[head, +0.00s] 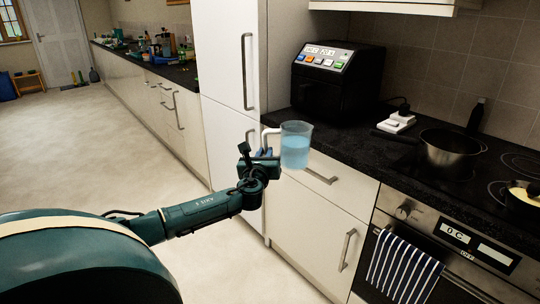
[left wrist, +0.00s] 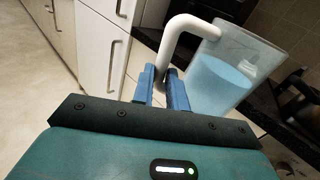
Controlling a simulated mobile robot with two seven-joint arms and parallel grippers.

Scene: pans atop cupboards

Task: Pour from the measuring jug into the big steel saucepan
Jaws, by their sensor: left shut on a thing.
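The measuring jug (head: 295,147) is clear with a white handle and holds light blue liquid. My left gripper (head: 266,157) is shut on the jug's handle and holds it upright in the air, in front of the counter's edge. In the left wrist view the blue fingers (left wrist: 166,88) close around the lower part of the white handle, and the jug (left wrist: 222,78) is to their right. The big steel saucepan (head: 449,152) stands on the hob at the right, well apart from the jug. My right gripper is not in view.
A black appliance with coloured buttons (head: 335,78) stands on the dark counter, with a white socket block (head: 396,122) beside it. Another pan (head: 523,196) sits at the right edge. A striped towel (head: 403,268) hangs on the oven. A tall white cabinet (head: 232,60) rises behind the gripper.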

